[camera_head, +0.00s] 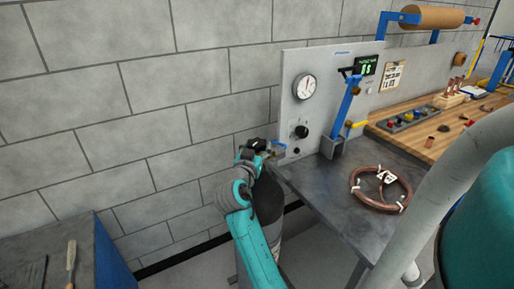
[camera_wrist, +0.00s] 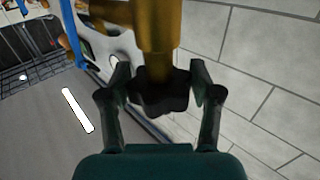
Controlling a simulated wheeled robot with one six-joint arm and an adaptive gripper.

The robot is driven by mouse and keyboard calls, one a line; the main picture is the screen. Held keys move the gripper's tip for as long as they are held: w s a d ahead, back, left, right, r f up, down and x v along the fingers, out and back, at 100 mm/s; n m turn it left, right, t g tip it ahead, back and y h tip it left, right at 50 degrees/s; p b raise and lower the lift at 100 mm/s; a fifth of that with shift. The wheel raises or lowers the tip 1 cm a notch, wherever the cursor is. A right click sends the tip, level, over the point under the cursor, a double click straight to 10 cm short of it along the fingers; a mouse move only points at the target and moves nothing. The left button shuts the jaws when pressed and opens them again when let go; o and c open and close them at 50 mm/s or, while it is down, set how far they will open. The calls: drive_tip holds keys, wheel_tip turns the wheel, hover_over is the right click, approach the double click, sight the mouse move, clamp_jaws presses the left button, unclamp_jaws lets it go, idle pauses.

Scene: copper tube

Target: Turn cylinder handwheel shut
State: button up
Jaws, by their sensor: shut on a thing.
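The cylinder handwheel (camera_wrist: 160,98) is a dark lobed knob under a brass valve body (camera_wrist: 158,40) in the wrist view. My gripper (camera_wrist: 163,82) has one finger on each side of the handwheel and is shut on it. In the head view my gripper (camera_head: 257,148) is at the top of the dark gas cylinder (camera_head: 268,215), beside the panel's left edge. There the handwheel is mostly hidden by my gripper and is too small to make out.
A grey panel (camera_head: 318,75) with a round gauge (camera_head: 304,87) stands right of the cylinder. A coil of copper tube (camera_head: 357,194) lies on the dark metal table (camera_head: 335,222). A wooden bench (camera_head: 440,140) carries small parts. A block wall (camera_head: 150,100) stands behind.

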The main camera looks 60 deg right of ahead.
drive_tip(key=shift+g, duration=0.3)
drive_tip(key=m+g, duration=0.3)
drive_tip(key=g, duration=0.1)
drive_tip(key=shift+w, duration=0.15)
drive_tip(key=m+g, duration=0.2)
drive_tip(key=g, duration=0.1)
drive_tip(key=m+g, duration=0.1)
drive_tip(key=g, duration=0.1)
drive_tip(key=shift+r+m+g+y, duration=0.1)
drive_tip(key=shift+m+g+y, duration=0.3)
drive_tip(key=m+g+y, duration=0.3)
drive_tip(key=m+g, duration=0.1)
drive_tip(key=g, duration=0.1)
drive_tip(key=shift+g, duration=0.3)
drive_tip(key=shift+m+g+y, duration=1.2)
drive_tip(key=shift+y, duration=0.3)
drive_tip(key=o, duration=1.1)
drive_tip(key=shift+o, duration=0.2)
